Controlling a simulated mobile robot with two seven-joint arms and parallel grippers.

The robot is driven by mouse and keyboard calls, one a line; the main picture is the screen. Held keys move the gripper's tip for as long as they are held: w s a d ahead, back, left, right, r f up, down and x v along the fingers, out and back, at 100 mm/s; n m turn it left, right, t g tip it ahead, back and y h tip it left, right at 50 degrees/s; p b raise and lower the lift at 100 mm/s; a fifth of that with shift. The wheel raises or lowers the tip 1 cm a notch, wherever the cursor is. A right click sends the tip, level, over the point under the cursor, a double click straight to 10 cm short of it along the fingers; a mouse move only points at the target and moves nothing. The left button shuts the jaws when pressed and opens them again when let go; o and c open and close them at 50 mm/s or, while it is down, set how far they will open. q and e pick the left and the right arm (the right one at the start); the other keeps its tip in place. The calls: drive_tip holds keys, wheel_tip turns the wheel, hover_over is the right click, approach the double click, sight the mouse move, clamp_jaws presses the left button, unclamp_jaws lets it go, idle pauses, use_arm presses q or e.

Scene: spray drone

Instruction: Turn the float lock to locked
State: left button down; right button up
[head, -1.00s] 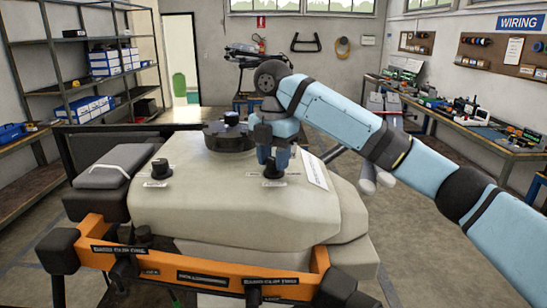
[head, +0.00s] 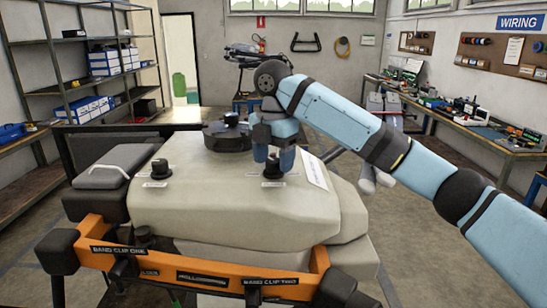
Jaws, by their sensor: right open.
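The pale tank (head: 235,210) carries two black knobs on top, each with a small white label that is too small to read. One knob (head: 159,166) is at the left. The other knob (head: 272,173) is at the right, under my right gripper (head: 273,160). I cannot read which one is the float lock. My right gripper points down with its blue fingers apart, one on each side of the right knob's top, and holds nothing. The fingers partly hide that knob, and its pointer direction is unclear. My left gripper is not in view.
A round black cap (head: 228,136) stands on the tank behind the knobs. An orange bar (head: 190,267) with band clip labels crosses the front. A grey pad (head: 113,165) lies at the left. The tank top between the knobs is clear.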

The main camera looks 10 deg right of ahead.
sight(274, 160)
wheel_tip(274, 160, up, 14)
drive_tip(key=shift+b, duration=0.3)
idle(0.3)
